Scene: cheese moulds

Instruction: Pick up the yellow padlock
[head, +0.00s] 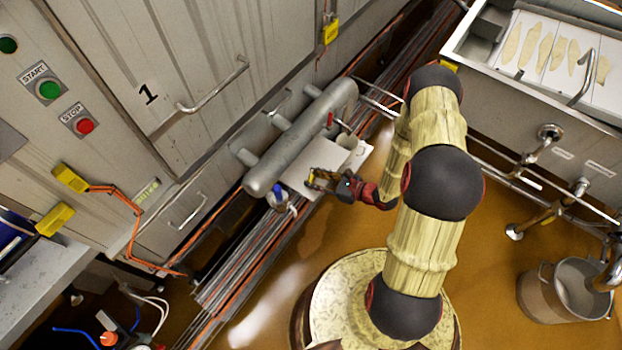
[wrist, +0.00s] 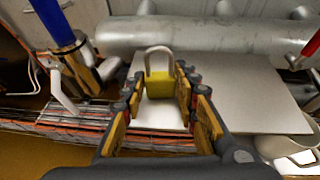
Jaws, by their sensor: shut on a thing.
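The yellow padlock (wrist: 159,86) has a yellow body and a pale grey shackle that points up in the wrist view. It is between the fingertips of my gripper (wrist: 158,92), which is shut on its sides. A white flat surface (wrist: 230,95) is below and behind it. I cannot tell whether the padlock touches that surface. In the head view my gripper (head: 318,180) is over the white surface beside the grey pipe, and the padlock cannot be made out clearly among the fingers.
A thick grey pipe (head: 300,138) runs just behind the white surface. A blue-handled valve (wrist: 54,25) stands at left and a white cup-like vessel (wrist: 288,145) at right. Rails and orange cables run along the wall. A metal bucket (head: 563,290) stands on the floor at right.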

